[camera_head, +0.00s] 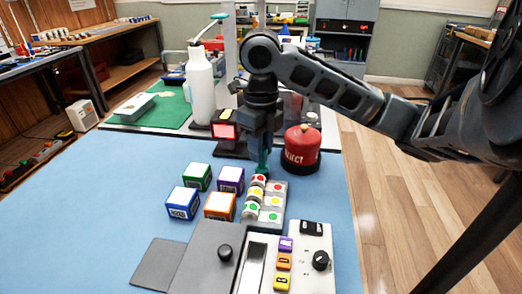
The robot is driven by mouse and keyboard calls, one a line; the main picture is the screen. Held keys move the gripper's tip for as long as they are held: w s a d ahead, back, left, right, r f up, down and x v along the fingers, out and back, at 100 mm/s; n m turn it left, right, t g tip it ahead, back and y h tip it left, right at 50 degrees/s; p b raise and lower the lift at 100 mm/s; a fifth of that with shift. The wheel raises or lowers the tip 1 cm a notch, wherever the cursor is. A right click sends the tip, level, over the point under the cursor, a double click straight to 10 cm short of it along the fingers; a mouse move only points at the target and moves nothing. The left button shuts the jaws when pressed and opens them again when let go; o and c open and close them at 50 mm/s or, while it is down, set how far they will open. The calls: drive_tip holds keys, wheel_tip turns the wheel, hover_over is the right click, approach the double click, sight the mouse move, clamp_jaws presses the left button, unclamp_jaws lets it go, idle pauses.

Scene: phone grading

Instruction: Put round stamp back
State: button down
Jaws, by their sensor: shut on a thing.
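My gripper (262,145) points straight down just behind the far end of the stamp rack (283,208). It is shut on a slim dark green piece (263,163), which looks like the handle of the round stamp. Its lower end reaches down to about the far row of the rack; whether it touches is too small to tell. The rack holds round pieces on the left, with a red dot (258,180), a yellow dot and a green dot. Square-looking pieces with the same dot colours (278,187) stand on the right.
A red REJECT canister (302,150) stands close right of my gripper. A small red-lit device (224,131) and a white bottle (201,85) are at the left. Several coloured boxes (182,203) lie left of the rack. A grey panel with a knob (225,252) is in front.

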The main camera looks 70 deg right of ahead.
drive_tip(key=shift+f, duration=0.45)
drive_tip(key=shift+f, duration=0.2)
drive_tip(key=c, duration=0.9)
unclamp_jaws()
drive_tip(key=shift+r, duration=0.2)
wheel_tip(320, 180, up, 12)
drive_tip(key=p, duration=0.2)
drive_tip(key=shift+r, duration=0.1)
